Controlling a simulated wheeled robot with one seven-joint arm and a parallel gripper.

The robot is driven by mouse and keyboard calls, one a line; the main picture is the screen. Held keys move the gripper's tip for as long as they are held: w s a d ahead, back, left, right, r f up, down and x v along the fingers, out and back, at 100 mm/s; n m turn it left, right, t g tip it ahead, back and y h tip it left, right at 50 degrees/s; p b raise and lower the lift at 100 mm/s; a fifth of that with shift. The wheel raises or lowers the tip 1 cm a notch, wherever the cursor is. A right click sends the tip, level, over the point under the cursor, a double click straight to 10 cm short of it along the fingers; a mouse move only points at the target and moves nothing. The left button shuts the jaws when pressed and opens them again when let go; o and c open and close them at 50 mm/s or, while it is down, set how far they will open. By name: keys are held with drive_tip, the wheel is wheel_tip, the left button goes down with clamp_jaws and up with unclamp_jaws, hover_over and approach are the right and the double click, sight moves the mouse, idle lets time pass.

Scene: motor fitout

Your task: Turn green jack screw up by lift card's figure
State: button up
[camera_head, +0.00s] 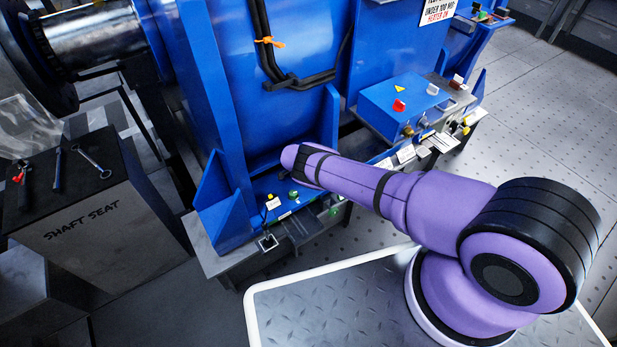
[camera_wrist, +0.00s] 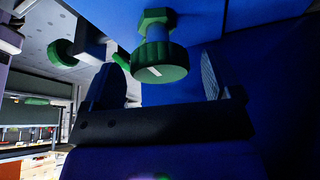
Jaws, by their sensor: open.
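In the wrist view a ribbed green jack screw (camera_wrist: 160,62) with a white mark on its head and a green hex part above it stands against the blue machine. My gripper (camera_wrist: 163,80) is open, one finger on each side below the screw's head. The jaws look apart from it; exact depth is hard to tell. A second green knob (camera_wrist: 62,52) shows at the left. In the head view a small green knob (camera_head: 293,195) sits at the blue machine foot, below my arm's end; the fingers are hidden there. White cards (camera_head: 405,153) lie along the base; their text is unreadable.
A blue box (camera_head: 398,100) with a red button stands on the base at right. A bench marked SHAFT SEAT (camera_head: 100,225) holds tools at left. Orange-tagged black cables (camera_head: 268,41) run down the machine.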

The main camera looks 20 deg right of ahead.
drive_tip(key=shift+a+r, duration=0.25)
drive_tip(key=shift+r, duration=0.2)
drive_tip(key=a, duration=0.3)
drive_tip(key=s+a, duration=0.1)
drive_tip(key=a, duration=0.6)
drive_tip(key=shift+s, duration=0.2)
drive_tip(key=shift+a, duration=0.95)
drive_tip(key=shift+d, duration=0.1)
